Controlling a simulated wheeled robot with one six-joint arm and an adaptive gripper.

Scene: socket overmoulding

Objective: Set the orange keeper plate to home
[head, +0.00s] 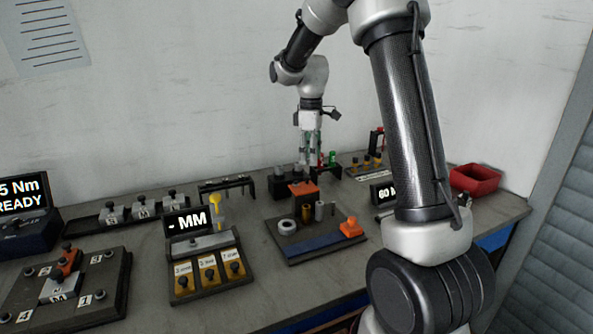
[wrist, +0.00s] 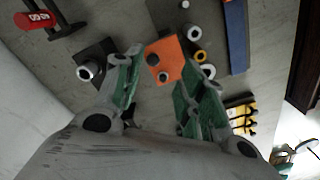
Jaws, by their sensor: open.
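An orange plate (head: 302,190) sits at the back of a dark board (head: 277,238) in the head view. In the wrist view an orange plate (wrist: 167,60) with dark round features shows beyond and between the fingertips. My gripper (head: 312,160) points down behind the board, above the bench. In the wrist view its green-padded fingers (wrist: 160,82) stand apart with nothing held. Another orange piece (head: 68,262) with dark knobs sits on a numbered fixture (head: 28,310) at the left; I cannot tell which orange piece is the keeper plate.
The board also carries a white ring (head: 287,227), a brass cylinder (head: 306,213), a blue strip (head: 313,243) and an orange knobbed piece (head: 351,228). A red bin (head: 474,179) stands at the right.

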